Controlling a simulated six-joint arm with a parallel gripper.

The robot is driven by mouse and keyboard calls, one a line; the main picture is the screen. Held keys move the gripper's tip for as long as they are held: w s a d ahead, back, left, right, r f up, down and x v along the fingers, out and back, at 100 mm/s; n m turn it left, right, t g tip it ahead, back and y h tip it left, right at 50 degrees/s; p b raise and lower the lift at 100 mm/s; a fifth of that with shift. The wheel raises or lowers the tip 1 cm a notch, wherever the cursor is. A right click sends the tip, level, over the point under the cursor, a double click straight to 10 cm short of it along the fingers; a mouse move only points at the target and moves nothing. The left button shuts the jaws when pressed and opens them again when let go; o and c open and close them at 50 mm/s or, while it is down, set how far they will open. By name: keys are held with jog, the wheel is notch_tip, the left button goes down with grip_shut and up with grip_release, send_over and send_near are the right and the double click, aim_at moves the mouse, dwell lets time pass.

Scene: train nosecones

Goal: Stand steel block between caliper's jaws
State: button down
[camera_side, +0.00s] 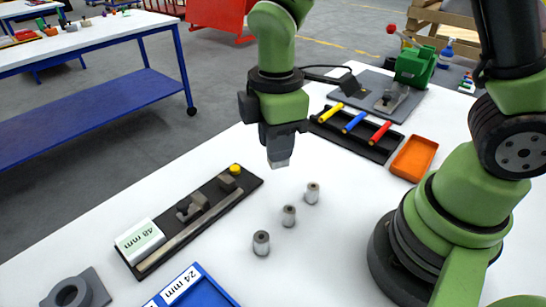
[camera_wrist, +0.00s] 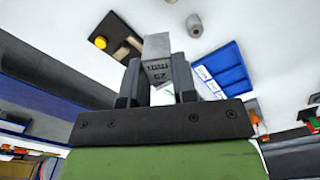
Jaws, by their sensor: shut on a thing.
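My gripper (camera_side: 283,135) is shut on the steel block (camera_side: 280,159), a plain grey block hanging below the fingers, clear of the table. In the wrist view the steel block (camera_wrist: 157,48) stands between the two fingers (camera_wrist: 157,88) and bears an engraved marking, seen upside down. The caliper (camera_side: 165,243) lies on a black base to the left of and below my gripper. It has a grey rail, grey jaws with a gap between them, a yellow knob (camera_side: 235,169) and a white display reading 48 mm (camera_side: 140,241). Part of the base shows in the wrist view (camera_wrist: 112,28).
Several small grey cylinders (camera_side: 289,215) stand right of the caliper. A blue tray labelled 24 mm (camera_side: 215,290) and a grey ring block (camera_side: 95,287) are in front. A black tray of coloured handles (camera_side: 325,128) and an orange tray (camera_side: 414,157) lie behind right.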

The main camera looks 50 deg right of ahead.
jog(key=w+d+r+m, duration=0.2)
jog(key=d+m, duration=0.6)
jog(key=m, duration=0.4)
jog(key=shift+d, duration=0.15)
jog(key=s+a+f+n, duration=0.3)
jog(key=s+a+n, duration=0.1)
jog(key=a+n, duration=0.55)
jog(key=s+a+f+n, duration=0.2)
jog(key=s+a+n, duration=0.3)
jog(key=a+n, duration=0.4)
jog(key=shift+m, duration=0.35)
jog(key=f, duration=0.2)
jog(key=a+f, duration=0.1)
jog(key=f, duration=0.1)
jog(key=a+f, duration=0.1)
jog(key=f, duration=0.1)
jog(key=shift+s, duration=0.2)
send_over(259, 289)
jog(key=shift+f, duration=2.25)
jog(key=shift+f, duration=0.15)
